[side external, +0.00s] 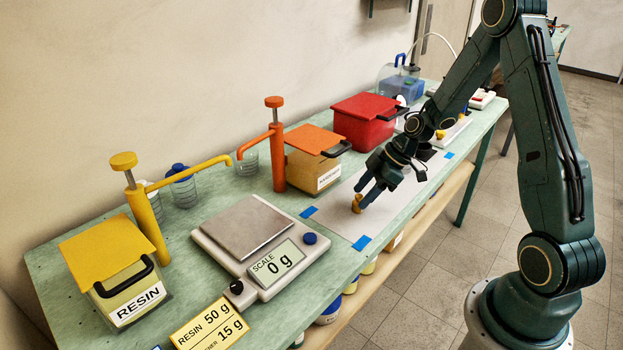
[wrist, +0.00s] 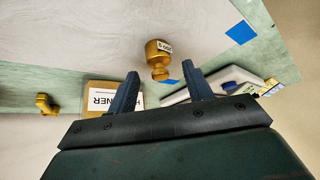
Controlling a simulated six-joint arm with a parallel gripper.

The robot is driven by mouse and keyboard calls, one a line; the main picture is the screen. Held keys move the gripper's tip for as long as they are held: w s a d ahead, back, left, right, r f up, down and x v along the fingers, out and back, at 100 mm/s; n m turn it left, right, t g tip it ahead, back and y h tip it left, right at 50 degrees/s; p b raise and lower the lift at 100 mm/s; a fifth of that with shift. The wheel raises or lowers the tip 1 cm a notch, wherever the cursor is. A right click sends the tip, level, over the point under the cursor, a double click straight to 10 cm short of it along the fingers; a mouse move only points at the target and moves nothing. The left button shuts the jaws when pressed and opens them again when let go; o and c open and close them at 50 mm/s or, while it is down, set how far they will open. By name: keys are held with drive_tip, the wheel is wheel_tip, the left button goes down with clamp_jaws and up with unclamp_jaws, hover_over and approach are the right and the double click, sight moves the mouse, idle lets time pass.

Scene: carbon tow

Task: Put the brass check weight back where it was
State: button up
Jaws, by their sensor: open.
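The brass check weight (side external: 356,204) stands upright on the white sheet (side external: 337,217), near its end towards the scale. In the wrist view the brass check weight (wrist: 157,56) shows a small label and lies just beyond the fingertips, roughly in line with the gap between them. My gripper (side external: 362,195) is open and low over the sheet beside the weight; its two fingers also show in the wrist view (wrist: 160,71). I cannot tell whether a finger touches the weight. The scale (side external: 249,226) has an empty pan and reads 0 g.
Blue tape (side external: 362,242) marks the sheet's corners. The orange hardener container (side external: 312,172) and red bin (side external: 366,120) stand along the wall side. The yellow resin container (side external: 107,262) and a sign (side external: 210,331) are at the near end. The sheet around the weight looks clear.

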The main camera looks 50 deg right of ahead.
drive_tip(key=v, duration=0.9)
drive_tip(key=shift+r, duration=0.15)
drive_tip(key=shift+s+r, duration=0.1)
drive_tip(key=shift+s, duration=0.05)
drive_tip(key=s+a+r+m+h, duration=0.3)
drive_tip(key=s+a+r, duration=0.3)
drive_tip(key=a+r, duration=0.45)
drive_tip(key=s+a+r+m, duration=0.2)
drive_tip(key=s+a+m, duration=0.1)
drive_tip(key=s, duration=0.3)
drive_tip(key=s+a+r+m+t+h, duration=0.1)
drive_tip(key=s+a+r+m, duration=0.1)
drive_tip(key=s, duration=0.4)
drive_tip(key=shift+s+a+r+m+h, duration=0.25)
drive_tip(key=shift+a+r+m+h, duration=0.1)
drive_tip(key=shift+a+m, duration=0.15)
idle(0.7)
